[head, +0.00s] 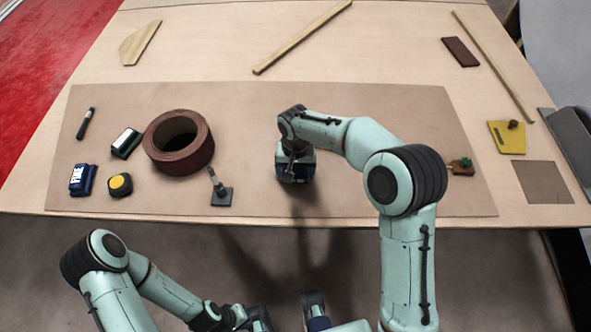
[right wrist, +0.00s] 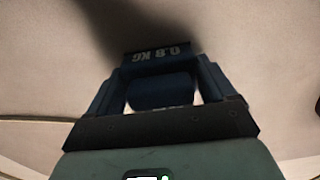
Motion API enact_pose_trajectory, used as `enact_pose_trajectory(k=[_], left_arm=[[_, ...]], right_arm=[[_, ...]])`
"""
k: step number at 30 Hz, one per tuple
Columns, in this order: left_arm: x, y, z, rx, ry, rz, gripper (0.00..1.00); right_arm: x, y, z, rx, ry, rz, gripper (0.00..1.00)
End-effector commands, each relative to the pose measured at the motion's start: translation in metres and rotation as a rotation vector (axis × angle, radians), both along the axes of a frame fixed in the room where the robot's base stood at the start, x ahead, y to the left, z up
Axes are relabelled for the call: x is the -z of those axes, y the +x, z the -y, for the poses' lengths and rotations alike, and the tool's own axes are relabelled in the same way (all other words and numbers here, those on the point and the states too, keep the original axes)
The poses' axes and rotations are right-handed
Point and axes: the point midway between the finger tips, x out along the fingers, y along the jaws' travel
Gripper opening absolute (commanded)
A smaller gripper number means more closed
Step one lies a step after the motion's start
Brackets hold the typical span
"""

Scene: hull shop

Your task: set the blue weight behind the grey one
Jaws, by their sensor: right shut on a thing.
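My right gripper (head: 295,160) points down over the front middle of the brown mat. It is shut on the blue weight (right wrist: 160,88), a dark blue block marked "0.8 KG" in the right wrist view. In the head view the weight (head: 294,179) is partly hidden under the gripper. I cannot tell whether it touches the mat.
A brown tape roll (head: 181,160) stands left of the gripper. Further left are a blue block marked "FINE" (head: 80,180), a yellow and black round thing (head: 120,184) and a black-and-white block (head: 125,143). A wood strip (head: 303,38) lies behind. The mat (head: 250,112) is bare behind the gripper.

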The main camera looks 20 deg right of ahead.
Motion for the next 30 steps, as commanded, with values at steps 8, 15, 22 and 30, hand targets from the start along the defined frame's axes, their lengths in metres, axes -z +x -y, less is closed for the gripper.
enact_pose_trajectory(k=[8,15,22,30], left_arm=[[0.000,0.000,0.000,0.000,0.000,0.000,0.00],[0.001,0.000,0.000,0.000,0.000,0.000,0.00],[0.000,0.000,0.000,0.000,0.000,0.001,0.00],[-0.005,0.001,0.000,0.000,0.000,0.002,0.00]], right_arm=[[0.000,0.001,-0.001,0.000,0.002,0.005,0.16],[0.004,0.000,0.000,0.000,0.001,0.001,1.00],[0.001,0.000,0.000,0.000,0.001,0.001,1.00],[-0.040,0.001,-0.001,0.001,0.002,0.006,1.00]])
